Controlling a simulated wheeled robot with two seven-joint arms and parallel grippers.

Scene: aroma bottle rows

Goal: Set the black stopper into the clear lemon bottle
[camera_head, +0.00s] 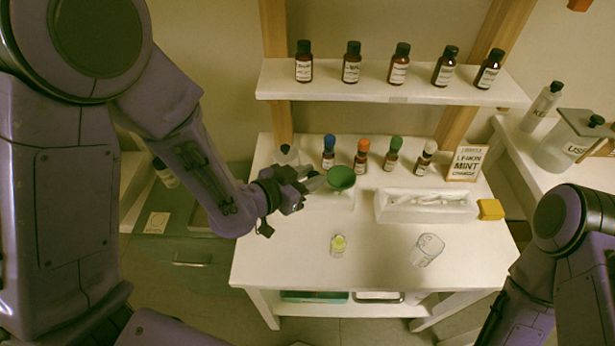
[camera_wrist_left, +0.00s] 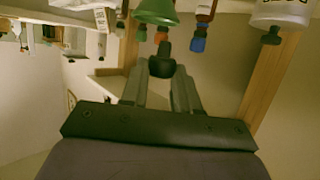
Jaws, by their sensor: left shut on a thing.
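My left gripper (camera_head: 312,181) reaches over the left part of the white table; it also shows in the left wrist view (camera_wrist_left: 161,78). It is shut on the black stopper (camera_wrist_left: 162,66), which sits between its fingertips, clear of any bottle. A small clear bottle with yellow-green in it (camera_head: 338,246), likely the lemon bottle, stands near the table's front, below the gripper in the picture. Its label cannot be read. My right arm enters at the lower right, but its gripper is out of view.
A green funnel (camera_head: 341,178) is just right of the left gripper. Dark bottles with coloured caps (camera_head: 361,155) stand behind. A white tray (camera_head: 385,210), yellow block (camera_head: 490,209) and clear glass (camera_head: 427,250) are to the right. The front middle of the table is mostly clear.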

